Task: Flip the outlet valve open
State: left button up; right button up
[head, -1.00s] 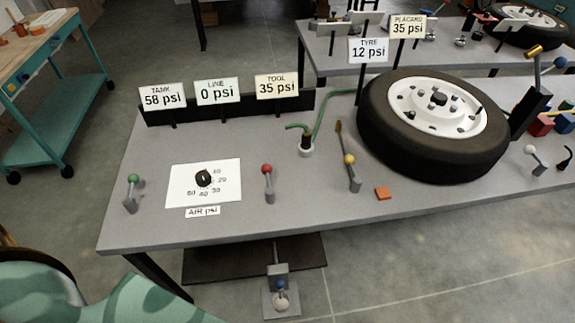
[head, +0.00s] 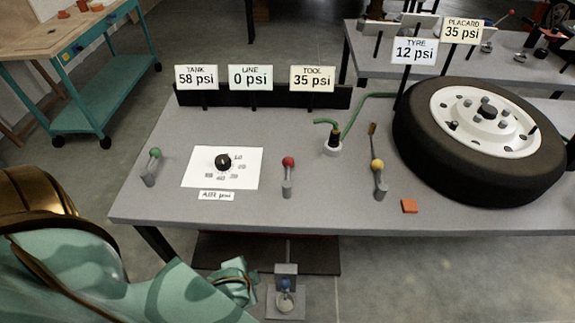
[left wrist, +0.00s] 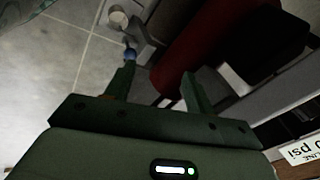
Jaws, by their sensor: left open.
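Several small levers stand on the grey bench (head: 330,220): one green-tipped (head: 151,167), one red-tipped (head: 288,176) and one yellow-tipped (head: 379,178). A blue-tipped lever (head: 285,288) sits low on a grey fitting below the bench's front edge. In the left wrist view the blue tip (left wrist: 130,54) shows just beyond the left-hand finger, beside a dark red rounded body (left wrist: 205,45). No label names the outlet valve. My left gripper (head: 250,277) is left of the blue lever in the head view. Its fingers (left wrist: 156,82) are open with nothing between them. My right gripper is out of view.
A dial (head: 222,162) and pressure signs, TANK 58 psi (head: 196,77), LINE 0 psi (head: 250,77) and TOOL 35 psi (head: 312,78), are on the bench. A tyre (head: 480,140) lies at right. The floor in front is clear.

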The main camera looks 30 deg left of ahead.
pick_arm(q)
jog(key=w+a+r+m+t+y+b, duration=0.15)
jog(key=w+r+t, duration=0.35)
jog(key=w+r, duration=0.5)
jog(key=w+r+m+t+b, duration=0.1)
jog(key=w+r+m+t, duration=0.35)
jog(key=r, duration=0.95)
jog(key=w+d+r+m+t+h, duration=0.4)
jog(key=w+d+r+m+h, duration=0.55)
jog(key=m+h, duration=0.4)
jog(key=m+g+y, duration=0.6)
jog(key=m+g, duration=0.8)
jog(key=g, duration=0.1)
send_near(286, 158)
jog(key=b+x, duration=0.3)
jog(key=x, duration=0.7)
